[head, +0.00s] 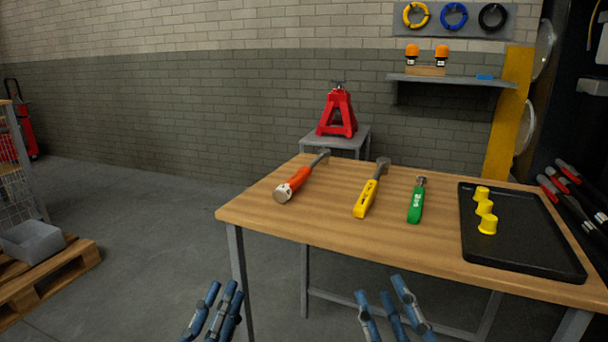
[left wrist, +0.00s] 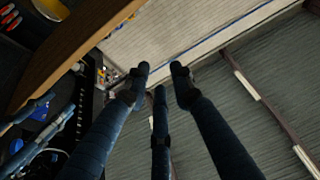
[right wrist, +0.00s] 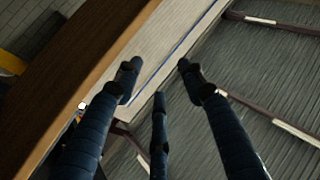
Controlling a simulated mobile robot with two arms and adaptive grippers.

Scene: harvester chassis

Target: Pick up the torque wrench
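Three hand tools lie apart on the wooden table: an orange-handled tool with a long grey shaft (head: 294,184), a yellow-handled tool with a metal head (head: 367,197), and a short green-handled tool (head: 416,204). None has a readable label, so I cannot tell for sure which is the torque wrench. My left gripper (head: 224,290) is open and empty, in front of the table's left end and apart from it. My right gripper (head: 382,293) is open and empty, in front of the table's front edge. Both wrist views show spread fingers with nothing between them.
The wooden table (head: 330,222) carries a black tray (head: 520,258) with yellow cylindrical pieces (head: 485,208) at its right. A red jack stand (head: 338,113) stands on a small grey table behind. A pallet with a grey bin (head: 32,241) is at the left.

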